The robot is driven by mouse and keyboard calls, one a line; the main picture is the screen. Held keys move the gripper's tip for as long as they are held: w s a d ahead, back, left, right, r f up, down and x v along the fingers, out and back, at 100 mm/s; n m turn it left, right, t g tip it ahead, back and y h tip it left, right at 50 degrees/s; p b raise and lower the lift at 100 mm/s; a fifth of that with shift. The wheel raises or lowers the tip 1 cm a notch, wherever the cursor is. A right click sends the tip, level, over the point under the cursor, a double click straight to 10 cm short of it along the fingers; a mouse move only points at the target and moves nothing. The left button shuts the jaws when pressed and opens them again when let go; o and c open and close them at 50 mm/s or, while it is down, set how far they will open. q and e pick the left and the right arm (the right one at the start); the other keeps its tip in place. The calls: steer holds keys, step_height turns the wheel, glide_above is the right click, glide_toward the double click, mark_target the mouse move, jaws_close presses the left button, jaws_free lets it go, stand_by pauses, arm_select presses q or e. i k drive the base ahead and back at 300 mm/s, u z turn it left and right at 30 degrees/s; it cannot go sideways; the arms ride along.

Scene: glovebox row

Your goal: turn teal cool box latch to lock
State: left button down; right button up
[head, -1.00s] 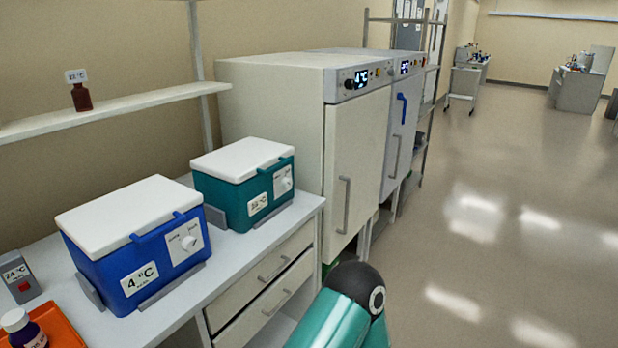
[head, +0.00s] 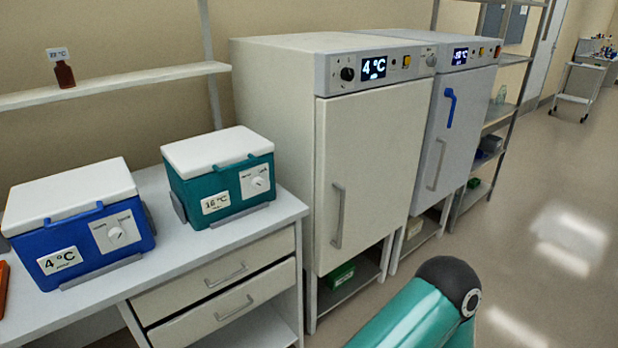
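The teal cool box (head: 219,178) stands on the bench with its white lid closed. Its front carries a label that seems to read 16 °C and a white plate with a round white latch knob (head: 259,184). The exact angle of the knob is too small to tell. A teal and black link of my own arm shows at the bottom right. Neither of my grippers is in view, so nothing is seen touching the box.
A blue cool box (head: 80,224) marked 4 °C stands left of the teal one on the white bench (head: 195,253). A tall cabinet (head: 365,170) with a 4 °C display stands right of the bench, with another cabinet (head: 455,135) beyond. Open floor (head: 545,215) lies at the right.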

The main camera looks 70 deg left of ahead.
mark_target(258, 183)
steer(key=z, duration=0.15)
steer(key=i, duration=1.05)
steer(key=u, duration=1.5)
steer(key=i, duration=0.25)
steer(key=u, duration=2.2)
steer(key=k, duration=0.4)
steer(key=u, duration=0.45)
steer(key=i, duration=1.4)
steer(key=z, duration=0.35)
